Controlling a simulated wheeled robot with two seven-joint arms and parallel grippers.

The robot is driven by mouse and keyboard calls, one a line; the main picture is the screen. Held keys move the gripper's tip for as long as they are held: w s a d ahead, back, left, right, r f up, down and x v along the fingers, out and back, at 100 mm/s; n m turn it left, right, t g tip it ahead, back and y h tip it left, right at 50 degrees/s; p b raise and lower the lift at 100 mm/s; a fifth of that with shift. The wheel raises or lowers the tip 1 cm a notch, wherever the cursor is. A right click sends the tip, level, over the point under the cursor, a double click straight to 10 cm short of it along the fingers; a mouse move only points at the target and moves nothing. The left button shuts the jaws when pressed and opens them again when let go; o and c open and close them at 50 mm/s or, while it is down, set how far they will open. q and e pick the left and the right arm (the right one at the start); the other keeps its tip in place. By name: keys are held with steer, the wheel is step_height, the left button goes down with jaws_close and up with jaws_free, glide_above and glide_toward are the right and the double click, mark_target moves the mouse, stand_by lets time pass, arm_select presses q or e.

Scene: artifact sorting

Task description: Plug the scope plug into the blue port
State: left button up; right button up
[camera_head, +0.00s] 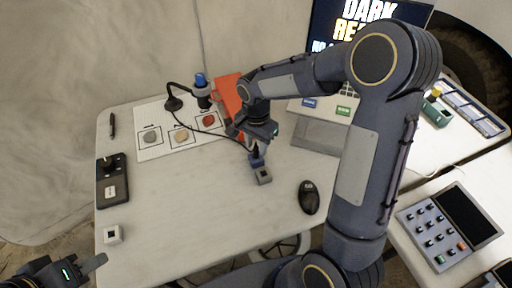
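My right gripper (257,146) reaches down over the middle of the white table and appears shut on the scope plug (257,160), a small dark blue piece. A black cable runs from the scope (202,92) toward it. The plug is just above or touching a small grey block (264,176); I cannot tell which. A blue label (309,102) and a green label (343,110) sit on the grey device at the back; no port opening is clear there. My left gripper (88,270) is at the bottom left corner, partly cut off, away from these things.
A white mat (148,151) with several coloured discs lies at the left, a red-orange box (229,92) behind. A black mouse (309,197) is right of the grey block. A black device (112,182) and white socket block (112,234) are at the left edge. The front middle is clear.

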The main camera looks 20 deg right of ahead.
mark_target(256, 147)
step_height(256, 147, up, 8)
steer(key=shift+r+p, duration=0.25)
steer(key=shift+p, duration=0.1)
steer(key=s+d+r+n+t+y, duration=0.2)
steer(key=s+r+n, duration=0.35)
steer(key=s, duration=0.65)
steer(key=s+a+f+n+t+y, duration=0.1)
steer(key=s+a+n+t, duration=0.2)
steer(key=s, duration=0.6)
steer(key=shift+s+f+n+t+y, duration=0.3)
steer(key=shift+f+n+y, duration=0.1)
steer(key=shift+n, duration=0.55)
steer(key=shift+a, duration=0.1)
step_height(256, 147, up, 4)
steer(key=p, duration=0.3)
steer(key=shift+f, duration=0.25)
